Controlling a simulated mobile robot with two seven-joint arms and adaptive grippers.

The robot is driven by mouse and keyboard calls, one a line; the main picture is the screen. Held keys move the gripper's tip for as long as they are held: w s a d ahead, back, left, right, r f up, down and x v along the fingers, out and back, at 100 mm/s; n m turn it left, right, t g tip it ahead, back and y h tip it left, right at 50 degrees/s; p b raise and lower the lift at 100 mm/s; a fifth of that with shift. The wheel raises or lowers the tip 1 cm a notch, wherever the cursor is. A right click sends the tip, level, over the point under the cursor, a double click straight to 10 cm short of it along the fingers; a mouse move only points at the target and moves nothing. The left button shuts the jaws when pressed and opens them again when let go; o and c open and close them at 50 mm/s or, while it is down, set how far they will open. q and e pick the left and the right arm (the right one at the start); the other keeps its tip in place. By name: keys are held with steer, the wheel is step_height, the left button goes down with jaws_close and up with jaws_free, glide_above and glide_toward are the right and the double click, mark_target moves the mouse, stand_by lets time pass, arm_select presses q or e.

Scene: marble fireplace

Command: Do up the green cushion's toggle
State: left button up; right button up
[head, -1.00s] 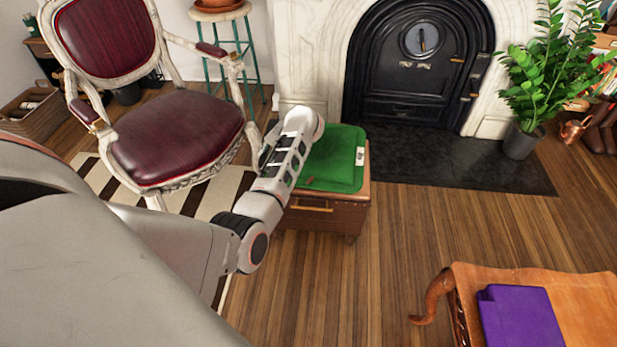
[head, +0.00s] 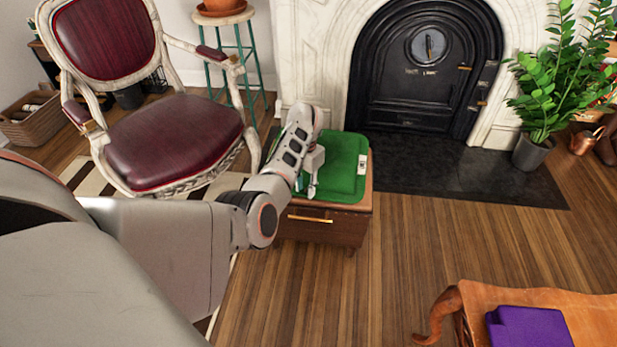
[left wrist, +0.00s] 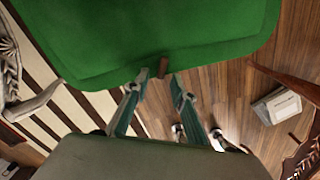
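The green cushion (head: 345,172) lies on a low wooden chest (head: 325,229) in front of the fireplace. It fills the top of the left wrist view (left wrist: 165,30). A small brown toggle (left wrist: 164,68) sticks out from the cushion's near edge in the left wrist view. My left gripper (head: 311,190) is at the cushion's front left, pointing down. In the left wrist view its two fingers (left wrist: 160,76) are apart, with the toggle in the gap between their tips. I cannot tell whether either finger touches it. In the head view the toggle is hidden by the gripper. My right gripper is out of view.
A red-seated armchair (head: 175,140) stands close to the left of the chest. The fireplace (head: 425,70) and its dark hearth (head: 460,175) lie behind. A wooden table (head: 590,316) with a purple item (head: 530,328) is at lower right. The floor between is clear.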

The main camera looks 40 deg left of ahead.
arm_select(q)
steer(key=shift+w+f, duration=0.1)
steer(key=shift+f, duration=0.1)
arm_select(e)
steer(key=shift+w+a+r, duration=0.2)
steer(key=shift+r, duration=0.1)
arm_select(q)
jaws_close()
steer(key=n, duration=0.3)
steer(key=shift+d+f+n, duration=0.15)
steer(key=shift+d+n, duration=0.15)
steer(key=shift+d, duration=0.05)
steer(key=shift+n+b, duration=0.35)
steer(key=shift+n, duration=0.45)
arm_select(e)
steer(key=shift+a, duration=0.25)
arm_select(q)
jaws_free()
steer(key=shift+r, duration=0.2)
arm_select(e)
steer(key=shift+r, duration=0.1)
